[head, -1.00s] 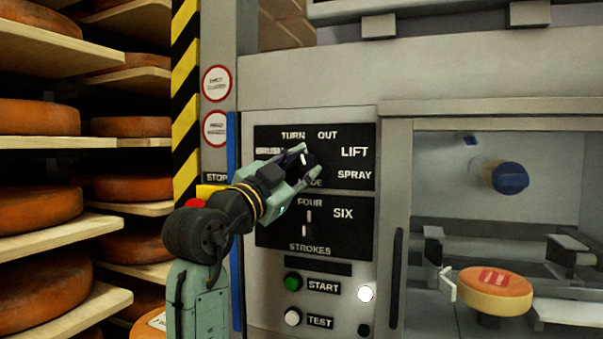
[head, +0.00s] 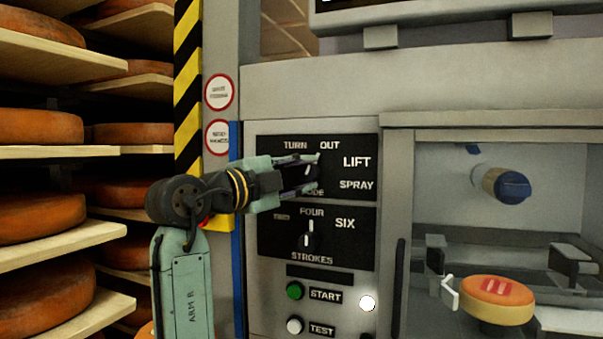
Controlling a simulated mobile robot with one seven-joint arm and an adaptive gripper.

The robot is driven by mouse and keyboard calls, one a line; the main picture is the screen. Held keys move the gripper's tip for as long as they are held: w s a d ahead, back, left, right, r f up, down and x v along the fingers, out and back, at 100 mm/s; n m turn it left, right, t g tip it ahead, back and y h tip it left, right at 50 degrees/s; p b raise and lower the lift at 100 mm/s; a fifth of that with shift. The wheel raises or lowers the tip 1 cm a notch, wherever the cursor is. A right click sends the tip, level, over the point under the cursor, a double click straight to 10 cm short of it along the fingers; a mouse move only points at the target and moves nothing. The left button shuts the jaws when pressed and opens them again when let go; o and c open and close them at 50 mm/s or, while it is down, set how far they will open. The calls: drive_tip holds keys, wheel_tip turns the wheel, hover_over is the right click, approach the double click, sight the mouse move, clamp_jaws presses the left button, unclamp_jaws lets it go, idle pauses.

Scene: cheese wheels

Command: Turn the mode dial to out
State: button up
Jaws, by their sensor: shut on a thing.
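The mode dial (head: 309,172) is a dark knob on the upper black label plate, with TURN, OUT, LIFT and SPRAY lettered around it. The OUT label (head: 330,145) is above and right of the knob. My gripper (head: 314,173) reaches in from the left, nearly level, with one finger above the knob and one below, shut on it. A short pale mark shows on the knob between the fingers and seems to lean up toward OUT, but the fingers partly hide it. My wrist covers the label at the plate's left.
Below is the strokes dial (head: 309,236), pointing up near FOUR. Under it are the green START button (head: 295,291), the white TEST button (head: 294,326) and a lit white lamp (head: 368,303). Shelves of cheese wheels stand left; a wheel (head: 497,299) sits in the machine bay.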

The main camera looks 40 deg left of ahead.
idle(0.3)
drive_tip(key=o, duration=1.1)
drive_tip(key=shift+o, duration=0.2)
drive_tip(key=s+a, duration=0.1)
drive_tip(key=s, duration=1.1)
drive_tip(key=shift+a+f, duration=0.4)
drive_tip(key=shift+f, duration=0.05)
drive_tip(key=shift+w, duration=0.1)
